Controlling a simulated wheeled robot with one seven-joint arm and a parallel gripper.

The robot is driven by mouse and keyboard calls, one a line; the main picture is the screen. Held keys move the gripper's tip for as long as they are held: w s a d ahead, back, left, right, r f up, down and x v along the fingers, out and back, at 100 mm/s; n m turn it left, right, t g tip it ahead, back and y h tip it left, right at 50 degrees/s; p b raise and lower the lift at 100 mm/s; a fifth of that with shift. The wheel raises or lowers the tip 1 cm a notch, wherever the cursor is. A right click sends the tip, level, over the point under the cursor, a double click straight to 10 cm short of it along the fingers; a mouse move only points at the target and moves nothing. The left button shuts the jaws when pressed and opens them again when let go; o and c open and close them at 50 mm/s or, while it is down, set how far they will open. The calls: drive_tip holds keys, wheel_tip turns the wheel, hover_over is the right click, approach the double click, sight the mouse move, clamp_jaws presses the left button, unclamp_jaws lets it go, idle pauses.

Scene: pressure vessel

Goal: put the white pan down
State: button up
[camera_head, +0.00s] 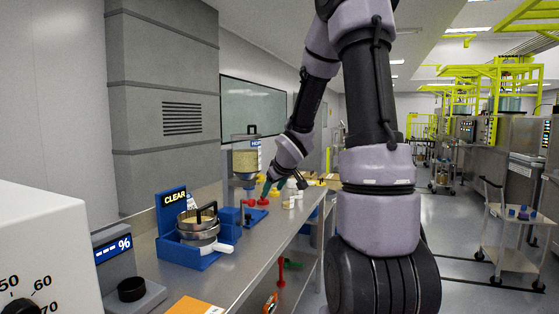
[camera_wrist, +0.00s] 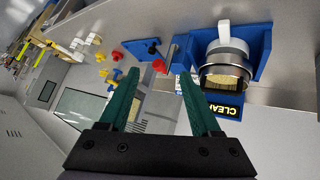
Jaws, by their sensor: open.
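The white pan (camera_head: 204,248) sits in the blue stand (camera_head: 184,257) with the "CLEAR" sign on the metal bench. Its pale handle sticks out to the right. A metal sieve-like ring with a dark handle (camera_head: 202,213) sits above it and hides its inside. In the wrist view, the white pan (camera_wrist: 225,46) shows at the upper right in the blue stand. My gripper (camera_wrist: 159,72) is open, with green fingers apart and nothing between them. In the head view, my gripper (camera_head: 267,186) is beyond the stand, over the bench, apart from the pan.
A hopper of pale material (camera_head: 246,158) stands farther along the bench. Red and yellow knobs and small white pieces lie near my gripper. A box with a percent display (camera_head: 112,249) and an orange item (camera_head: 194,305) are nearer. A trolley (camera_head: 517,235) stands at right.

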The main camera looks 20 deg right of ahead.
drive_tip(key=s+a+r+m+g+h, duration=0.15)
drive_tip(key=s+r+m, duration=0.25)
drive_tip(key=s+r, duration=0.7)
drive_tip(key=s+a+r+m+y, duration=0.1)
drive_tip(key=s+a, duration=0.3)
drive_tip(key=s, duration=0.4)
drive_tip(key=s+a+r+m+y, duration=0.2)
drive_tip(key=s+a+y, duration=0.1)
drive_tip(key=s, duration=0.6)
drive_tip(key=shift+a+r+m, duration=0.3)
drive_tip(key=shift+a, duration=0.4)
